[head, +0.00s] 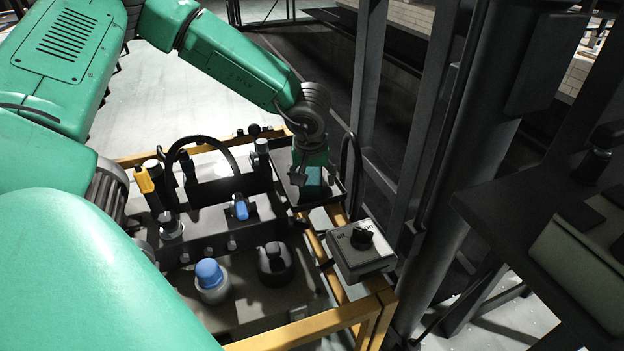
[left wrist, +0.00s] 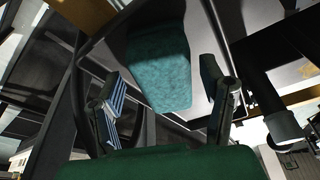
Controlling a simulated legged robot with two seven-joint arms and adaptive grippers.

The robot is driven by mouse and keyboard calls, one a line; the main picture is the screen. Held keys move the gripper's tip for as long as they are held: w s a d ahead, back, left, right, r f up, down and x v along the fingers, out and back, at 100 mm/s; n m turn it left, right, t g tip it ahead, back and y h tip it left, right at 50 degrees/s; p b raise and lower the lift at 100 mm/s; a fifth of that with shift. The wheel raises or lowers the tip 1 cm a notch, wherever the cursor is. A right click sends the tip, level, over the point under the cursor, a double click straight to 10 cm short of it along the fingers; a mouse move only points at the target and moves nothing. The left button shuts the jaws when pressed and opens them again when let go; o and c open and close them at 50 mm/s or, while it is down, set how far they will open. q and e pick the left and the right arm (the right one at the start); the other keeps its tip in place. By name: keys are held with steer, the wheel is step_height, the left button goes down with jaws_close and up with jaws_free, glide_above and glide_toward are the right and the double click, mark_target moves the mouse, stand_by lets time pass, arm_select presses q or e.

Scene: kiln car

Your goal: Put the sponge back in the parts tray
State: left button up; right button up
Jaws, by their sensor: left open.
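The sponge (left wrist: 160,70) is a teal block in the left wrist view. It lies over the dark parts tray (left wrist: 203,122), apparently resting in it. In the head view the sponge (head: 314,177) shows as a small teal patch at my left gripper, and the tray (head: 281,163) is a dark, shallow pan at the frame's far right corner. My left gripper (head: 312,188) is over the tray. Its fingers are open, one on each side of the sponge, with gaps visible in the left wrist view (left wrist: 165,92). My right gripper is not in view.
A yellow frame (head: 310,328) carries a dark panel with a blue-capped knob (head: 209,275), a black knob (head: 274,262) and a blue switch (head: 240,208). A grey switch box (head: 361,250) stands near the tray. Dark posts rise to the right.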

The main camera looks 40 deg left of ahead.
arm_select(q)
steer(key=p+v, duration=0.1)
steer(key=v, duration=0.2)
steer(key=a+p+v, duration=0.1)
steer(key=p+v, duration=0.1)
steer(key=v, duration=0.2)
steer(key=shift+a+r+p, duration=0.1)
steer(key=shift+a+p, duration=0.15)
steer(key=shift+p, duration=0.05)
steer(key=p+v, duration=0.1)
steer(key=v, duration=0.3)
steer(key=shift+d+p, duration=0.2)
steer(key=shift+p, duration=0.15)
